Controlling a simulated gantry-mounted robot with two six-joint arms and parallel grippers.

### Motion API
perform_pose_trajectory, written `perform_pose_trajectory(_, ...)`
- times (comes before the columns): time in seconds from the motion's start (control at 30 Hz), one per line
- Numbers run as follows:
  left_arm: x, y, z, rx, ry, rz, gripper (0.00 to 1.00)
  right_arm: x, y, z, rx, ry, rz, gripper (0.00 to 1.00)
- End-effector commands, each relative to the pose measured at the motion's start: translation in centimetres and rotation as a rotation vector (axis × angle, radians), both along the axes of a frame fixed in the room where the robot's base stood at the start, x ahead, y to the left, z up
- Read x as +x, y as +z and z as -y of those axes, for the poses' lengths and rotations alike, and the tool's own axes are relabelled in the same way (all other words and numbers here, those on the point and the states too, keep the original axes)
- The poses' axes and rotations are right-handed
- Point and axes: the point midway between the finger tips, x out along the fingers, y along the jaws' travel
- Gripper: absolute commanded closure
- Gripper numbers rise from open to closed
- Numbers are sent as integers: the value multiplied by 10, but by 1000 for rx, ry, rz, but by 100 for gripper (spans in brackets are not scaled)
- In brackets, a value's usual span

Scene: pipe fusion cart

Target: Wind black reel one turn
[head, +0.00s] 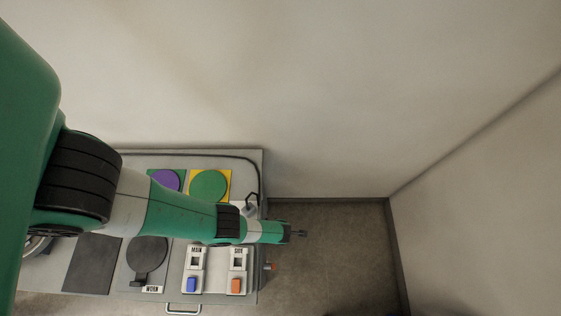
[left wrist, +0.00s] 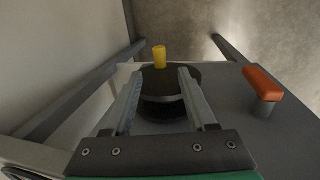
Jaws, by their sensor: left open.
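The black reel (left wrist: 160,106) is a dark round drum on a grey panel in the left wrist view. A yellow knob (left wrist: 159,57) stands up at its far edge. My left gripper (left wrist: 161,74) is open, with its two fingers apart over the reel and nothing held between them. The yellow knob lies beyond the fingertips. In the head view my left gripper (head: 300,233) is just past the right edge of the cart, and I cannot make out the reel there. My right gripper is in neither view.
An orange handle (left wrist: 263,85) sticks out right of the reel; grey rails flank the panel.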

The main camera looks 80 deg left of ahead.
Motion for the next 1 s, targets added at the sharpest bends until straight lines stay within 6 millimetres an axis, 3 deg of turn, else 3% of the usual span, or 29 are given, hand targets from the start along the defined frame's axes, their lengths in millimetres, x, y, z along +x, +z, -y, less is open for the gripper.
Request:
perform_pose_trajectory(0.03,1,-23,-2,0,2,0,43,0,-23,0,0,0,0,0)
perform_pose_trajectory(0.23,3,-59,-9,0,2,0,43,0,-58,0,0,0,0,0)
perform_pose_trajectory(0.63,4,-65,-12,0,0,1,43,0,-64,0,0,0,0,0)
perform_pose_trajectory(0.93,4,-66,-12,0,0,1,95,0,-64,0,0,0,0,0)
perform_pose_trajectory(1.0,4,-66,-12,0,0,1,100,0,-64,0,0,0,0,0)
